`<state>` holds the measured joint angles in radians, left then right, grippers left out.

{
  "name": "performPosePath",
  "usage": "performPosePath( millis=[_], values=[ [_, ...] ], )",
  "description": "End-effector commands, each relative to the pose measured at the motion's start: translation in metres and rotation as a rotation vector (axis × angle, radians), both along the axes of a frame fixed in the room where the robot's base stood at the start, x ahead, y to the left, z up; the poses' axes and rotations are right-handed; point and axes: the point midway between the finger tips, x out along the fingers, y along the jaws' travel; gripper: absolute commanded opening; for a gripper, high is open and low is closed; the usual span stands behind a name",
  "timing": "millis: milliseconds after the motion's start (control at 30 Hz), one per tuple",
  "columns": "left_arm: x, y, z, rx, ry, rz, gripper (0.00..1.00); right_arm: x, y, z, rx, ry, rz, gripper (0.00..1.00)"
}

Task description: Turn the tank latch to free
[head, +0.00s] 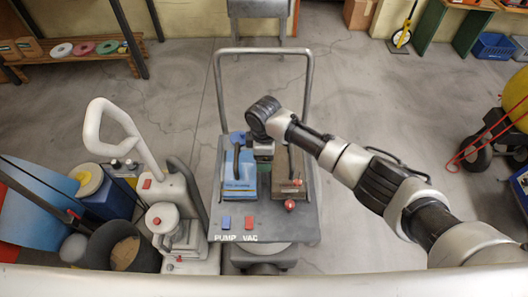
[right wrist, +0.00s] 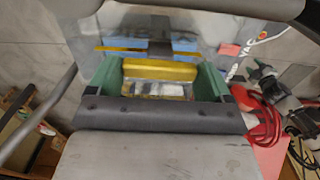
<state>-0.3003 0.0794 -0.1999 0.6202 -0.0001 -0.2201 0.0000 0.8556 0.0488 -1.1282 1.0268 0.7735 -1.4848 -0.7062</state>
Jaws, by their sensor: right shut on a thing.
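The blue tank (head: 242,186) stands on the grey cart's deck (head: 290,222), with a dark handle on top. My right gripper (head: 263,155) reaches down from above at the tank's right edge. In the right wrist view its green fingers (right wrist: 159,80) are shut on a yellow bar (right wrist: 160,70), which seems to be the tank latch. The bar lies level across the picture. Blue parts of the tank (right wrist: 184,45) show beyond it. In the head view the gripper hides the latch, so its turn cannot be told there. My left gripper is not in view.
Blue (head: 226,221) and red (head: 249,221) switches sit at the cart's front. A tall cart handle (head: 262,51) rises behind.

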Motion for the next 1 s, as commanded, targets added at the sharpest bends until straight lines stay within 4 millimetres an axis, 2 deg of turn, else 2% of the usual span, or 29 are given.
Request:
performPosePath(
  millis=[567, 600, 700, 1000],
  values=[
    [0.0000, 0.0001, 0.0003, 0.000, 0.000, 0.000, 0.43, 0.0009, 0.0010, 0.0018, 0.003, -0.003, 0.035, 0.57],
    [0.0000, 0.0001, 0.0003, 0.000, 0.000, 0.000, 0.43, 0.0009, 0.0010, 0.0018, 0.003, -0.003, 0.035, 0.84],
    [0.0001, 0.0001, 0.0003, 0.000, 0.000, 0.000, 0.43, 0.0007, 0.0009, 0.0015, 0.003, -0.003, 0.034, 0.99],
    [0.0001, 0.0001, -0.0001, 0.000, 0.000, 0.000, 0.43, 0.0007, 0.0005, 0.0042, 0.002, -0.002, 0.033, 1.00]
  ],
)
